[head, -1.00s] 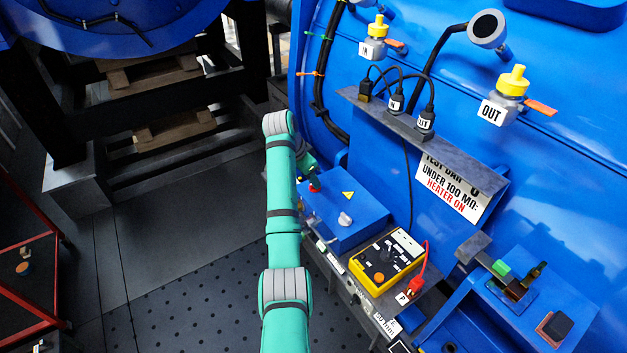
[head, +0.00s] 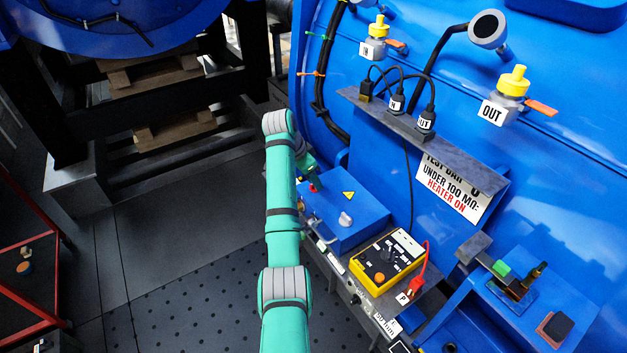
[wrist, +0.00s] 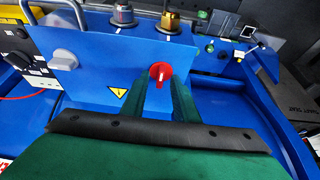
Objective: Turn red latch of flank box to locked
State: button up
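The flank box (head: 362,222) is a blue box with a yellow warning triangle and a grey knob; it also shows in the wrist view (wrist: 90,82). Its red latch (wrist: 160,72) is a small round red handle with a pale upright mark.
A yellow tester (head: 387,262) with a red lead stands beside the box, near a grey knob (wrist: 64,60). Metal fittings (wrist: 170,20) rise behind the box's top edge in the wrist view. The perforated floor (head: 190,300) left of my arm is clear.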

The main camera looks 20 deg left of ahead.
jog(key=v, duration=1)
jog(key=shift+s+r, duration=0.2)
jog(key=shift+r, duration=0.05)
jog(key=shift+a, duration=0.1)
